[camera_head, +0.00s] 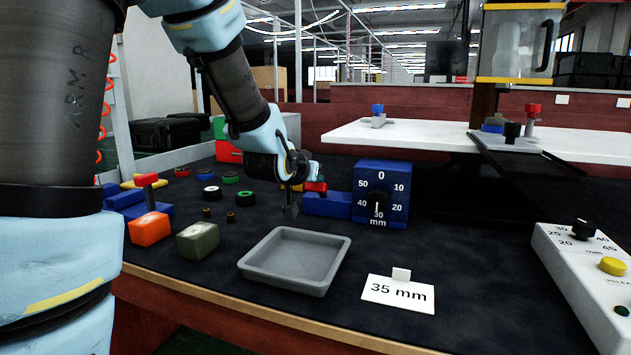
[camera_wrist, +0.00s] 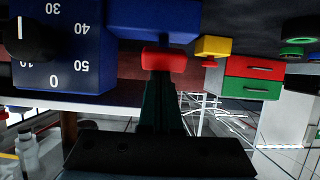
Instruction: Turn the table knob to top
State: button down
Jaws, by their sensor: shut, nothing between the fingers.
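The table knob is a black knob (camera_head: 377,202) on the front of a blue dial box (camera_head: 368,174) at the back of the table. Its white mark points down at 30, and 0 is at the top of the dial. The knob also shows at the left edge of the upside-down wrist view (camera_wrist: 30,42), beside its scale numbers. My gripper (camera_head: 290,211) is shut and empty, pointing down to the left of the dial box and apart from the knob. Its dark fingers show in the middle of the wrist view (camera_wrist: 160,85).
A blue block (camera_head: 327,205) with a red part stands between my gripper and the dial box. A grey tray (camera_head: 295,260) and a "35 mm" card (camera_head: 398,293) lie in front. A white control panel (camera_head: 580,275) is at the right. Orange and green blocks are left.

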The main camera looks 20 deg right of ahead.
aim_at(377, 200)
jog(key=k+j, duration=0.65)
jog(key=j, duration=0.2)
